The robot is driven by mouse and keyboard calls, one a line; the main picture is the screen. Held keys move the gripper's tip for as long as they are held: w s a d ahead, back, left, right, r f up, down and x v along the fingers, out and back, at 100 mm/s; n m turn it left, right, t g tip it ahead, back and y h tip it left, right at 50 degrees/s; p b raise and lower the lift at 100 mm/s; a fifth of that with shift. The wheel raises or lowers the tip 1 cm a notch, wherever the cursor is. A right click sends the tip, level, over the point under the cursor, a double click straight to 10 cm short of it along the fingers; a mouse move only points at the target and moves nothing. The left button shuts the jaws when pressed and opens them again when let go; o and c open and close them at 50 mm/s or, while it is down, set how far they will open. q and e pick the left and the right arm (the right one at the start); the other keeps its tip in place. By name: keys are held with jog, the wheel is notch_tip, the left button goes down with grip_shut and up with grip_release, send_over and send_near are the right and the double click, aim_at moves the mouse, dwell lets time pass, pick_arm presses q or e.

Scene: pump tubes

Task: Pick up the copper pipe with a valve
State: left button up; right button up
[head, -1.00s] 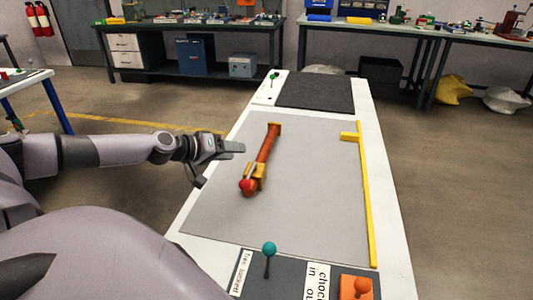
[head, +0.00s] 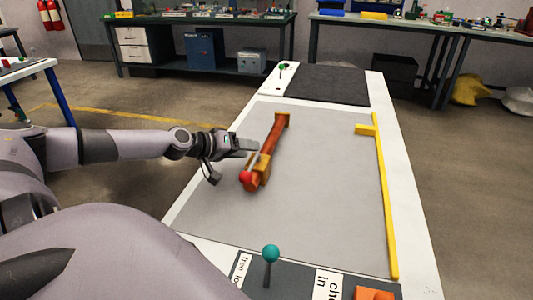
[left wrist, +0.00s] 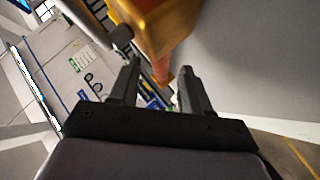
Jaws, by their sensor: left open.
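The copper pipe with a valve (head: 270,140) lies on the grey mat of the table, left of the middle. It has brass-coloured parts at its far end and around the valve, and a red knob at its near end. My left gripper (head: 248,150) is just left of the pipe, with its fingers pointing towards it. In the left wrist view the fingers (left wrist: 156,88) are apart with nothing held. The brass-coloured valve part (left wrist: 165,28) is close ahead of them, and a copper stretch (left wrist: 161,68) shows beyond. My right gripper is in neither view.
The grey mat (head: 320,200) is clear right of the pipe, up to a yellow angle bar (head: 385,200). A teal-knobbed lever (head: 270,254) stands at the near edge. A black pad (head: 327,86) lies at the far end.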

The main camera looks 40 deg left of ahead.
aim_at(269, 146)
pick_arm(q)
jog(key=shift+w, duration=0.35)
jog(key=shift+w+f, duration=0.1)
jog(key=shift+w, duration=0.1)
jog(key=shift+w, duration=0.2)
jog(key=shift+w+f+p, duration=0.2)
jog(key=shift+w+p, duration=0.65)
jog(key=shift+w, duration=0.3)
jog(key=shift+x, duration=1.1)
jog(key=shift+f, duration=0.15)
grip_shut()
